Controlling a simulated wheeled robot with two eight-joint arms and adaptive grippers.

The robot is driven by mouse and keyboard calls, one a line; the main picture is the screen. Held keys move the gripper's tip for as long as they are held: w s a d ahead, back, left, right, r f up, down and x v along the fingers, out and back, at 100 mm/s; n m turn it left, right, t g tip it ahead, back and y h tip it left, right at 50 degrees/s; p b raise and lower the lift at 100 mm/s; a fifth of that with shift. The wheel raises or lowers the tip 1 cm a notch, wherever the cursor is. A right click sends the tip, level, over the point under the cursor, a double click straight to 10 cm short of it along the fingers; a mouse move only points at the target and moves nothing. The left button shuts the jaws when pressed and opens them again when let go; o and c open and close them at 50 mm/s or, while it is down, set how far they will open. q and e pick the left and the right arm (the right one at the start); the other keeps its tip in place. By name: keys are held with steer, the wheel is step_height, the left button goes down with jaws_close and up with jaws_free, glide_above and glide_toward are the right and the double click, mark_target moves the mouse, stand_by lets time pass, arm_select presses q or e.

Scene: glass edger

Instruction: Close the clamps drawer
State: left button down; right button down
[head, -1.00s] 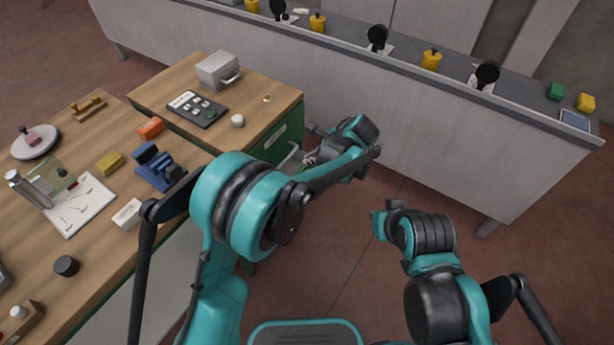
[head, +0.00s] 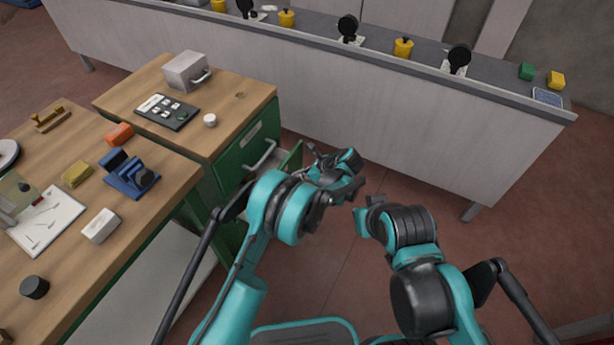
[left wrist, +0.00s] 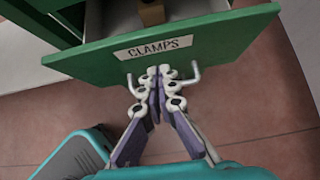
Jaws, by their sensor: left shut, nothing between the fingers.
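The clamps drawer shows its green front (left wrist: 225,38) with a white CLAMPS label (left wrist: 153,47) in the left wrist view. It stands pulled out, and a brown object (left wrist: 150,13) lies inside. In the head view the open drawer (head: 293,158) is partly hidden by my left arm. My left gripper (left wrist: 158,72) is shut and empty, its fingertips at the drawer front just below the label, between the two visible ends of the pale handle (left wrist: 194,75). I cannot tell whether they touch. My right gripper (head: 365,212) is away from the drawer; its fingers are unclear.
The green cabinet (head: 232,165) has another handled drawer above. On its wooden top (head: 235,110) are a grey box (head: 186,70), a dark keypad (head: 167,112) and a white knob-like object (head: 210,120). A long grey counter (head: 300,75) runs behind. The floor (head: 330,270) between is clear.

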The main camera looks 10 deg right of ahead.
mark_target(286, 172)
arm_select(q)
steer(key=w+a, duration=0.2)
steer(key=a, duration=0.1)
steer(key=shift+w+a+f, duration=0.1)
steer(key=shift+w+a, duration=0.15)
steer(key=shift+a, duration=0.1)
steer(key=w+a, duration=0.4)
steer(key=a, duration=0.1)
steer(key=shift+a, duration=0.15)
